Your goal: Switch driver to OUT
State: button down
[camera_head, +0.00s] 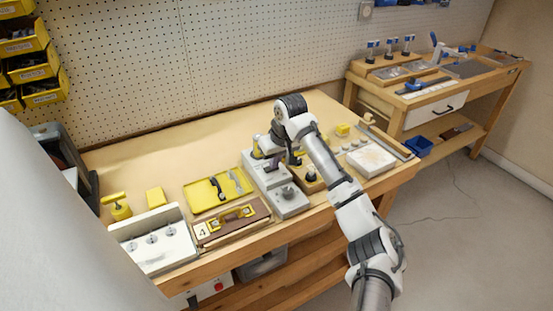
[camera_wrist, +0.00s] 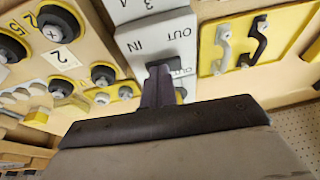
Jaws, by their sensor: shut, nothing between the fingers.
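A pale grey device (camera_head: 289,203) sits on the bench below my arm. In the wrist view its panel (camera_wrist: 152,30) carries the printed words IN and OUT, with figures 3 and 4 beyond them. A dark slot or switch part (camera_wrist: 164,62) shows on the panel just past my fingertips. I cannot tell which position it is in. My gripper (camera_head: 275,163) is over the device in the head view. In the wrist view my gripper (camera_wrist: 158,72) is shut and empty, its tips at or very near the dark part. The fingers hide some of the panel.
A yellow tray (camera_head: 203,198) with two handled tools lies left of the device. A brown case (camera_head: 230,228) and a white box with knobs (camera_head: 152,252) stand farther left. A wooden block with black knobs (camera_head: 308,177) and a white slab (camera_head: 371,161) are to the right.

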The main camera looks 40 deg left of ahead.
jog(key=shift+s+a+r, duration=0.2)
jog(key=shift+s, duration=0.3)
jog(key=shift+r+p, duration=0.4)
jog(key=shift+p, duration=0.3)
jog(key=r+p, duration=0.3)
jog(key=shift+w+d+r, duration=0.15)
jog(key=shift+w+r, duration=0.1)
jog(key=shift+w, duration=0.05)
jog(key=b+v, duration=0.2)
jog(key=v, duration=0.7)
jog(key=shift+w+d+r+b, duration=0.15)
jog(key=shift+w+d+b, duration=0.25)
jog(key=shift+w, duration=0.25)
